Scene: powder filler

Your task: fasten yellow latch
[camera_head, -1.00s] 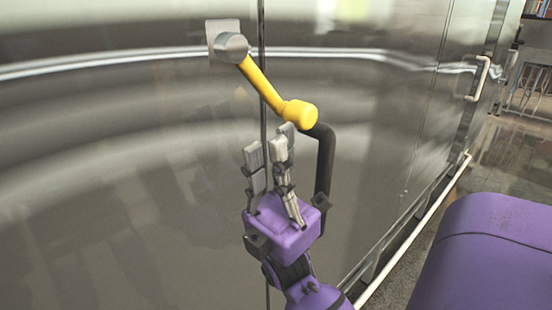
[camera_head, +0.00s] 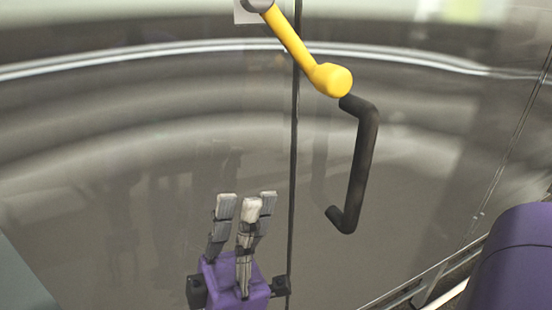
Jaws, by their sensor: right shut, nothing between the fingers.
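The yellow latch (camera_head: 307,50) is a lever on a steel door front at the upper middle. It slants down to the right from its grey pivot, across the dark vertical seam, and ends in a thick rounded knob. The black door handle (camera_head: 362,155) is just below the knob, right of the seam. My right gripper (camera_head: 246,205) is shut and empty, with its fingers pointing up. It appears below and left of the latch and handle, apart from both. My left gripper is not in view.
The dark seam (camera_head: 293,150) runs vertically between the steel panels. The reflective steel panel (camera_head: 120,170) left of it is bare. A pale rail (camera_head: 405,293) runs along the bottom right. A grey-green surface (camera_head: 20,280) fills the lower left corner.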

